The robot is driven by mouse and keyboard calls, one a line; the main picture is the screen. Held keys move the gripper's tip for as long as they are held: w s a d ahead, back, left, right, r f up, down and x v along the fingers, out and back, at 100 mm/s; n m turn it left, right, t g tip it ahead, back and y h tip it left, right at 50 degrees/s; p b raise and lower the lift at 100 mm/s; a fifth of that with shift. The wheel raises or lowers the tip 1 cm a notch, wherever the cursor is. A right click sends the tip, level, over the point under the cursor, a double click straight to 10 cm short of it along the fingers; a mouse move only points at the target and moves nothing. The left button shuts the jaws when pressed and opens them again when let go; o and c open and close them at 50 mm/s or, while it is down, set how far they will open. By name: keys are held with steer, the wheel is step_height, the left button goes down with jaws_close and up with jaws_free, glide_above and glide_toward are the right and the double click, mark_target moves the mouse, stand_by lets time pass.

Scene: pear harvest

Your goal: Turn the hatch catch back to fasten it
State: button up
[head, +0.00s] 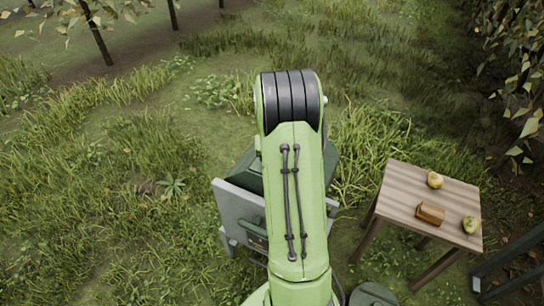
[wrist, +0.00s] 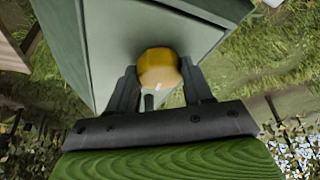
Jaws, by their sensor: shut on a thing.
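In the wrist view my gripper (wrist: 158,88) has its two dark fingers on either side of a rounded yellow knob, the hatch catch (wrist: 158,68), and is shut on it. The catch sits against a flat grey-green panel, the hatch (wrist: 115,42). Which way the catch is turned cannot be told. In the head view my green arm hides my gripper and the catch. Parts of a dark green box (head: 246,172) and a grey panel (head: 234,200) show beside the arm.
A wooden table (head: 400,190) stands to the right, with a yellow pear (head: 435,180), a brown block-like object (head: 430,213) and a greener pear (head: 470,225) on it. Grass lies open to the left. Leafy branches (head: 520,90) hang at the right edge.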

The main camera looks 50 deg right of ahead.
steer(key=shift+m+h, duration=0.3)
steer(key=shift+m, duration=0.5)
steer(key=o, duration=1)
steer(key=p+v, duration=0.1)
steer(key=v, duration=0.4)
steer(key=p+v, duration=0.2)
steer(key=v, duration=0.3)
steer(key=p+v, duration=0.1)
steer(key=v, duration=0.4)
steer(key=shift+w+a+r, duration=0.1)
steer(key=shift+w+r, duration=0.15)
steer(key=shift+r, duration=0.15)
